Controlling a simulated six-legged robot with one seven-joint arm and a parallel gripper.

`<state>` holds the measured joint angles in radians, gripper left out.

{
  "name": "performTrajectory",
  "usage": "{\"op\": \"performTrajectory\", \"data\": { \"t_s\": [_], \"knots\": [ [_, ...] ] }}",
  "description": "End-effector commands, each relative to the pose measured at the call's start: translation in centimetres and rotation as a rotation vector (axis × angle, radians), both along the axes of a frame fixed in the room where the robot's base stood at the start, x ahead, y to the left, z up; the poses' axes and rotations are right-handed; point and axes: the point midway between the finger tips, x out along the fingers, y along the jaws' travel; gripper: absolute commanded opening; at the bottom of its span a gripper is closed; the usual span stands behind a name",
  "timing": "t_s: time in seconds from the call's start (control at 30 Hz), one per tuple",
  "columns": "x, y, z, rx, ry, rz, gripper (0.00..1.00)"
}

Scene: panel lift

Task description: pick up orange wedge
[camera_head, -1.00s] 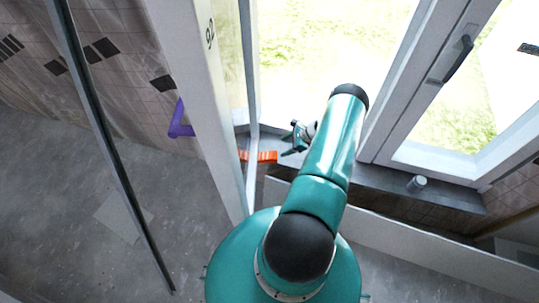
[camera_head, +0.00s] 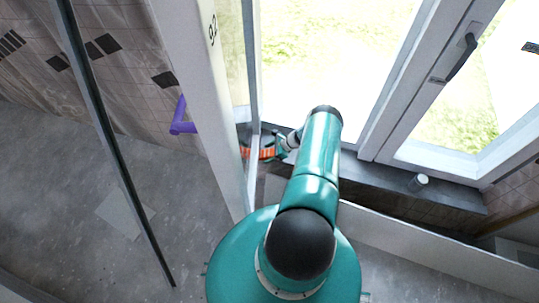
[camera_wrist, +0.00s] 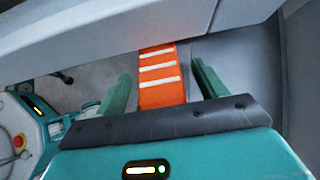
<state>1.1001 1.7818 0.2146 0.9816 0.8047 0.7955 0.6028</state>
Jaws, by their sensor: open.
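The orange wedge (camera_wrist: 160,78), with white stripes, shows in the wrist view between the two green fingers of my gripper (camera_wrist: 158,75). The fingers stand apart, with a gap on the right side of the wedge. Its far end is hidden behind a pale frame bar. In the head view the orange wedge (camera_head: 264,153) lies low by the window sill, close behind a white frame post. My gripper (camera_head: 275,146) is open at the wedge's right end and partly covers it. I cannot tell whether a finger touches it.
A tall white panel frame (camera_head: 222,110) stands just left of the gripper. A dark sill (camera_head: 390,182) runs to the right, with a small grey cylinder (camera_head: 418,182) on it. A purple bracket (camera_head: 181,118) is at the left. The grey floor (camera_head: 60,200) at left is mostly open.

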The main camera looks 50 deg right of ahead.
Motion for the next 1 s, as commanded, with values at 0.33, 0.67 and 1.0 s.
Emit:
{"op": "performTrajectory", "data": {
  "t_s": [0.33,0.67,1.0],
  "knots": [
    [-0.05,-0.02,0.04,0.0,0.0,0.0,0.26],
    [-0.03,-0.02,0.06,0.0,0.0,0.0,0.21],
    [0.21,0.23,0.34,0.0,0.0,0.004,0.21]
  ]
}}
